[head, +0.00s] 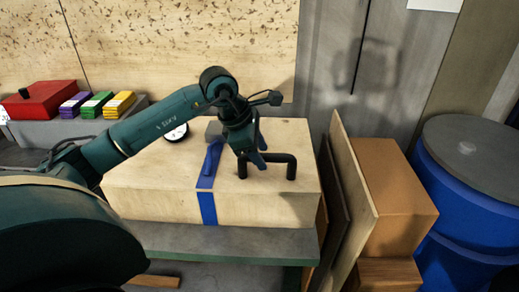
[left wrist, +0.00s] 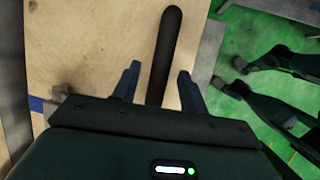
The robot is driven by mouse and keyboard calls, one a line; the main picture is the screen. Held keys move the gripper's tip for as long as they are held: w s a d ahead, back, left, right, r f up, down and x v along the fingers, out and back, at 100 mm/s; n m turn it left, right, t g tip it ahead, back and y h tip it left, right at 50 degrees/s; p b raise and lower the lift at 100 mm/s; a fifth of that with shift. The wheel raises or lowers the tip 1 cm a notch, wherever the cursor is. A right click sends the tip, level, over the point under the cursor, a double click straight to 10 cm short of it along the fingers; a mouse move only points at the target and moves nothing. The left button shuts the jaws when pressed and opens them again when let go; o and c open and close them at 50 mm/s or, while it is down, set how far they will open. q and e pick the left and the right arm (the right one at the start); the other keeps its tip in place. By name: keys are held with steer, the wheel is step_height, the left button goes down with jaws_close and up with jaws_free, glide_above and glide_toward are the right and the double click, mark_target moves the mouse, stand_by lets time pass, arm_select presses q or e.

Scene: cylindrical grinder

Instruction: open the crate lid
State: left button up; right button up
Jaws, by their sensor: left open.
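The wooden crate (head: 150,205) stands on a grey-green bench, its lid (head: 145,175) flat and closed. A black bar handle (head: 280,158) stands up from the lid's right part; it also shows in the left wrist view (left wrist: 168,45). My left gripper (head: 255,157) is open at the handle's left part, pointing down. In the left wrist view its two blue fingers (left wrist: 160,85) lie on either side of the bar, with gaps showing. Whether they reach below the bar is unclear. My right gripper is not in view.
A blue strip (head: 207,208) runs down the crate's front. Upright boards (head: 350,180), a cardboard box (head: 393,195) and a blue drum (head: 440,230) stand to the right.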

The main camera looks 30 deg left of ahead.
arm_select(q)
steer(key=shift+c, duration=0.4)
jaws_close()
